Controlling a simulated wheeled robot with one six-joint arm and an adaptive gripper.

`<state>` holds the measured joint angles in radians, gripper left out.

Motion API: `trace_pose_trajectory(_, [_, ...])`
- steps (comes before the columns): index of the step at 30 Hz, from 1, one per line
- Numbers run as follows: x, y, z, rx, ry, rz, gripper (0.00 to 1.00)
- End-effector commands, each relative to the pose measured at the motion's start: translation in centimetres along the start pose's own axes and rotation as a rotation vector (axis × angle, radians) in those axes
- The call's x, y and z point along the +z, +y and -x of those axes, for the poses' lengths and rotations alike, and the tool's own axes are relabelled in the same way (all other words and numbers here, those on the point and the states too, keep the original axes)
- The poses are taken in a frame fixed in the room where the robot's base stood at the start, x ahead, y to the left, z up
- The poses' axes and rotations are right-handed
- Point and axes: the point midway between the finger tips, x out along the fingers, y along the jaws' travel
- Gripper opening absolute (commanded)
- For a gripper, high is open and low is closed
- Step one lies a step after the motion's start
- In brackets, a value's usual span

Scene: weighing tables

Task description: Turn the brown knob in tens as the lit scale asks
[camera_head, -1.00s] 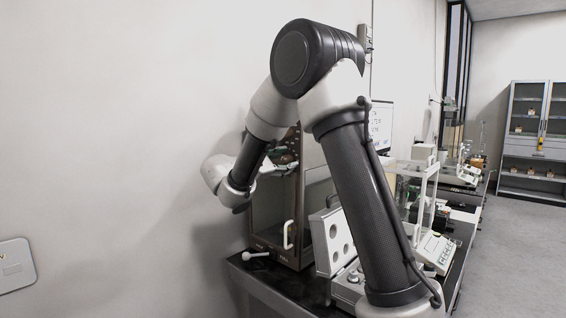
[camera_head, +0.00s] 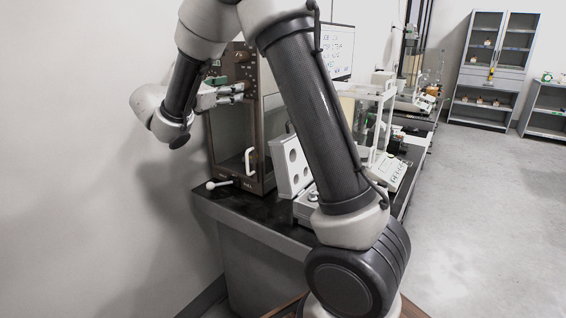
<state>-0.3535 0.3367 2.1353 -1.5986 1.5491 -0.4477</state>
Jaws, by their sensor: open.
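My gripper (camera_head: 240,93) is in the upper left of the head view, its two fingers apart and pointing right. It is in front of the upper part of a tall brown balance case (camera_head: 264,140) with a glass front and a white handle (camera_head: 250,160). Nothing shows between the fingers. A white scale (camera_head: 396,172) with a glass shield stands further right, partly behind my arm. I cannot tell which scale is lit.
The dark table (camera_head: 262,215) holds a white-ended lever (camera_head: 218,183) at the case's front left corner. The floor (camera_head: 480,220) at right is clear.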

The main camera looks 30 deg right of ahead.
Motion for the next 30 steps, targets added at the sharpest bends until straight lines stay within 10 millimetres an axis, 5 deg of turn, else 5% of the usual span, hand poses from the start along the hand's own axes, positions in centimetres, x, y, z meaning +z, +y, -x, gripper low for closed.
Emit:
trace_pose_trajectory(3, [0.0, 0.1, 2.8, 0.005, 0.001, -0.001, 0.51])
trace_pose_trajectory(14, [-6.0, -5.1, 1.9, -0.175, 0.219, -0.133, 0.51])
trace_pose_trajectory(30, [-8.5, -16.6, 2.9, -0.58, 0.504, -0.43, 0.51])
